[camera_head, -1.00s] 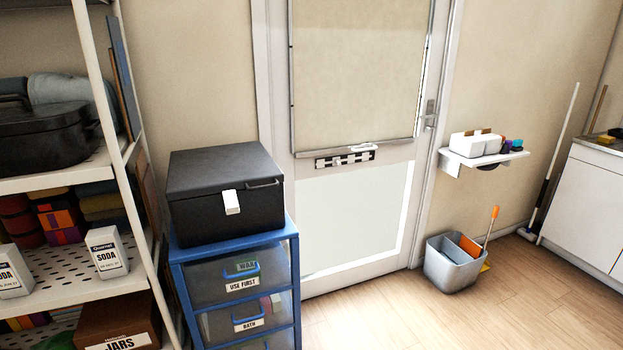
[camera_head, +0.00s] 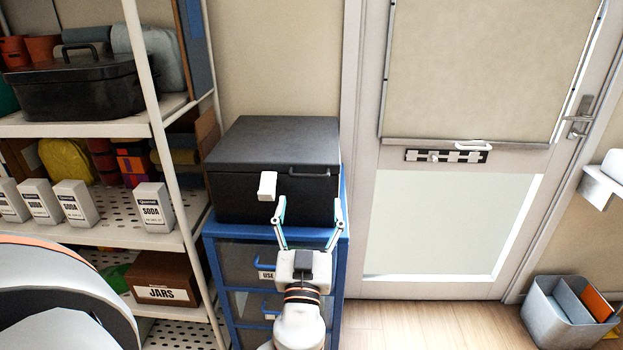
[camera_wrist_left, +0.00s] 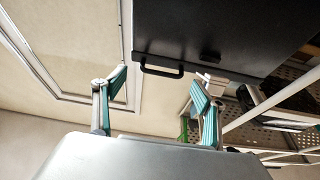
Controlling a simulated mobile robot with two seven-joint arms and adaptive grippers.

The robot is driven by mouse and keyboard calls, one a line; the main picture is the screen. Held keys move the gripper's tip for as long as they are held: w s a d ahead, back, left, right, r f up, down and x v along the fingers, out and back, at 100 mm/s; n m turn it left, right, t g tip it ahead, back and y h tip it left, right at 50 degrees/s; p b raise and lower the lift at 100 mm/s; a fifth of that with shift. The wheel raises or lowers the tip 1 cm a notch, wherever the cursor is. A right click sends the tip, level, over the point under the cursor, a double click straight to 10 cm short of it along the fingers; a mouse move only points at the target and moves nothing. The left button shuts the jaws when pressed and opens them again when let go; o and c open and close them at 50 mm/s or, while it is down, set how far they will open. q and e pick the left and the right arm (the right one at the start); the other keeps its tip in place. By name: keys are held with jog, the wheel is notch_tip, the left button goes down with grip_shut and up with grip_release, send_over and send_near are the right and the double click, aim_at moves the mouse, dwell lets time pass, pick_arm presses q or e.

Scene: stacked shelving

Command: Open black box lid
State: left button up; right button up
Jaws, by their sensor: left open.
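The black box (camera_head: 268,158) with its lid shut sits on top of the blue drawer unit (camera_head: 212,250). A white latch or tag (camera_head: 267,186) hangs at the front edge of its lid, and a dark handle (camera_head: 310,173) is to the right of it. My left gripper (camera_head: 308,208) is open in front of the box, its fingers spread below the handle and apart from it as far as I can tell. In the left wrist view the box (camera_wrist_left: 215,35) is at the top, with the handle (camera_wrist_left: 160,70) between the open fingers (camera_wrist_left: 160,85). My right gripper is not seen.
A white shelf rack (camera_head: 168,150) stands close on the left, with soda boxes (camera_head: 153,207), a jars box (camera_head: 163,280) and a black pot (camera_head: 75,87). A door (camera_head: 440,225) is to the right. A grey bin (camera_head: 560,315) stands on the floor at the far right.

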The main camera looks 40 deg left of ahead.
aim_at(309, 175)
pick_arm(q)
jog(key=shift+y, duration=0.3)
jog(key=p+x, duration=0.1)
jog(key=x, duration=0.1)
jog(key=r+p+x, duration=0.1)
jog(key=x, duration=0.3)
jog(key=shift+s+a+r+p, duration=0.15)
jog(key=shift+r+p, duration=0.1)
jog(key=shift+p, duration=0.15)
jog(key=shift+w+a+r, duration=0.15)
jog(key=shift+w+a, duration=0.1)
jog(key=shift+w, duration=0.3)
jog(key=shift+w+a, duration=0.1)
jog(key=shift+w, duration=0.05)
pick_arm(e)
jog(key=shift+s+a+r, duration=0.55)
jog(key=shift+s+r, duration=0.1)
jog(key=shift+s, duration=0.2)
pick_arm(q)
jog(key=shift+c, duration=0.3)
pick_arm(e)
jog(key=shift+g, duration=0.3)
pick_arm(q)
jog(key=c, duration=1.2)
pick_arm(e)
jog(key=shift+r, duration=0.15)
